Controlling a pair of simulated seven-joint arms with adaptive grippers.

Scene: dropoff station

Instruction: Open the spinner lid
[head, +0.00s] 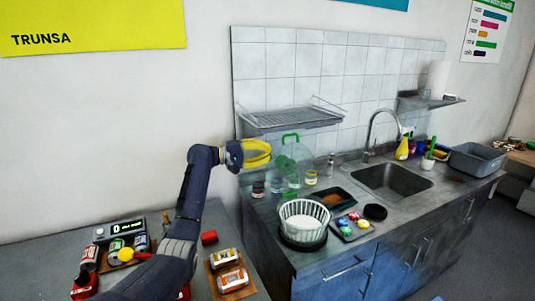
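A round ribbed basket (304,208), pale and open at the top, stands on a dark round base near the counter's front edge; it looks like the spinner. A black disc (375,212) lies to its right and may be a lid, but I cannot tell. My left gripper (262,153) is raised at the left end of the counter, behind and above the basket and well apart from it. Its yellow fingers look parted, with nothing clearly between them. My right gripper is not in view.
A clear green-handled jug (291,156) and small jars stand just right of my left gripper. A tray of colourful items (350,226) lies right of the basket. The sink (393,180) is farther right. A wire rack (292,118) hangs above.

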